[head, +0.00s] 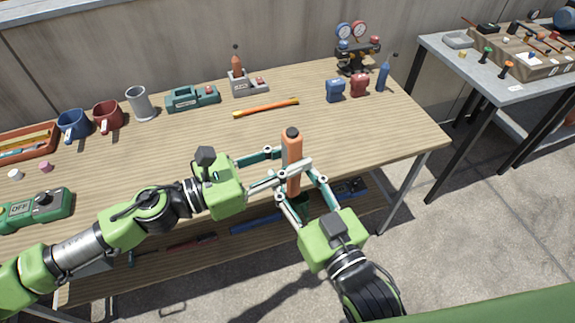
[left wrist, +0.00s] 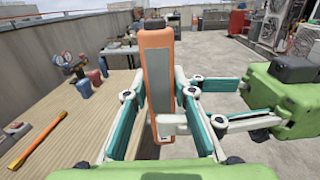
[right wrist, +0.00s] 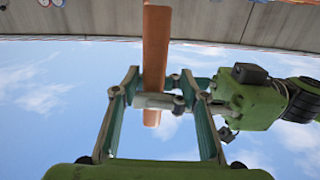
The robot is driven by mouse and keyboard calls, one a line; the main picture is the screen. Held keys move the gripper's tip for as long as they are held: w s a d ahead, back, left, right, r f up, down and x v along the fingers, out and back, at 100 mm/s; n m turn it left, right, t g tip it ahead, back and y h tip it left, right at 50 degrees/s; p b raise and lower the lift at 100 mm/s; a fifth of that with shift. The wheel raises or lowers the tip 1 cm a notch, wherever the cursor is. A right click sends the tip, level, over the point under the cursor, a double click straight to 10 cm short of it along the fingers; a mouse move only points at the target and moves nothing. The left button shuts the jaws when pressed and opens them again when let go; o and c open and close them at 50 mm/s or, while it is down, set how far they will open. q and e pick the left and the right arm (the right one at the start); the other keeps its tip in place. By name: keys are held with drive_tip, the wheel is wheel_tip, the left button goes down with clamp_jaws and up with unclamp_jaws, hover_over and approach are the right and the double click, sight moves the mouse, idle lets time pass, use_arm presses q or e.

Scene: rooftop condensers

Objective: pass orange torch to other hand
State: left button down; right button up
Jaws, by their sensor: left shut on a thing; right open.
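The orange torch (head: 292,150) stands roughly upright above the workbench's front edge, its dark end up. It also shows in the left wrist view (left wrist: 158,65) and the right wrist view (right wrist: 155,50). My left gripper (head: 284,166) comes from the left and is shut on the torch. My right gripper (head: 300,188) reaches up from the front right, its fingers open on either side of the torch's lower part. In the right wrist view the torch crosses between the spread right fingers (right wrist: 160,100). Whether the right pads touch it is hard to tell.
The wooden workbench (head: 345,125) holds an orange-yellow stick (head: 266,107), mugs (head: 108,115), a grey cup (head: 140,103), a gauge set (head: 356,48) and small bottles (head: 359,85). A shelf below holds tools. A second table (head: 490,75) stands at the right.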

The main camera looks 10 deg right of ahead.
drive_tip(key=shift+x, duration=1.45)
drive_tip(key=shift+a, duration=0.1)
clamp_jaws()
use_arm(q)
drive_tip(key=c, duration=1.6)
unclamp_jaws()
use_arm(e)
drive_tip(key=shift+r, duration=0.1)
